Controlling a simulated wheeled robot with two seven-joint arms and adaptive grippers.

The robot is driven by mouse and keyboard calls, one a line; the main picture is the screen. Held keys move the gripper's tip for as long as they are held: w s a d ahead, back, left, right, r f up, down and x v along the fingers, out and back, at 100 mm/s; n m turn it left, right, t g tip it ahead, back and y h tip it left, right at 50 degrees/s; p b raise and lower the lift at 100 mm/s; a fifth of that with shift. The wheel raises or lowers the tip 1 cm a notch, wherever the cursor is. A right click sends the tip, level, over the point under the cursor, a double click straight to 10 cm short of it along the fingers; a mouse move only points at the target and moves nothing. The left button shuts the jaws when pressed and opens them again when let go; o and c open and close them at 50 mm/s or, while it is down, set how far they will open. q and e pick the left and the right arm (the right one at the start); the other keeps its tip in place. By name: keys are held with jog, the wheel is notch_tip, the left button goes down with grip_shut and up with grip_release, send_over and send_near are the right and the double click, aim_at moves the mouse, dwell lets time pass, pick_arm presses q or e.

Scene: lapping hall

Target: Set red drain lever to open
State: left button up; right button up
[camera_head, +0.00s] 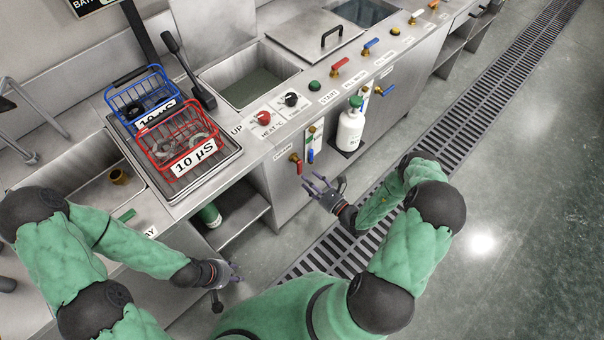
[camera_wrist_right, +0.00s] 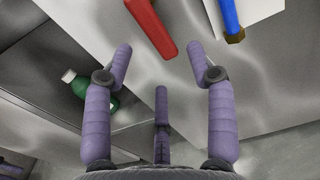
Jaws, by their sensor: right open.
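The red drain lever (camera_head: 298,164) hangs downward, slightly tilted, on the steel front panel, next to a small label. It also shows in the right wrist view (camera_wrist_right: 152,28), at the top between the two upper fingertips. My right gripper (camera_head: 319,182) is open and empty, just below and in front of the lever; its fingers (camera_wrist_right: 160,56) look apart from it. My left gripper (camera_head: 236,272) hangs low in front of the bench, with nothing seen in it; its finger opening is too small to judge.
A blue lever (camera_head: 310,155) is close to the right of the red one, also in the wrist view (camera_wrist_right: 231,18). A white bottle (camera_head: 350,130) stands further right. Red (camera_head: 160,155) and blue (camera_head: 122,97) baskets sit on the bench.

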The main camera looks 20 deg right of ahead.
jog(key=v, duration=0.5)
jog(key=shift+s+d, duration=0.1)
jog(key=shift+s, duration=0.25)
jog(key=s+a+n+g+y, duration=0.4)
jog(key=a+n+g, duration=0.15)
jog(key=a, duration=0.35)
jog(key=s+a+n+g+y, duration=0.45)
jog(key=a+g, duration=0.25)
jog(key=a, duration=0.2)
jog(key=s+f+n+g+h, duration=0.4)
jog(key=s+n+g+h, duration=0.4)
jog(key=s+n, duration=0.4)
jog(key=w+r+n+t+h, duration=0.2)
jog(key=w+r+n+t, duration=0.1)
jog(key=w+n, duration=0.3)
jog(key=shift+w+a+n+t+h+p, duration=0.35)
jog(key=shift+n+t+p, duration=0.1)
jog(key=shift+n, duration=0.25)
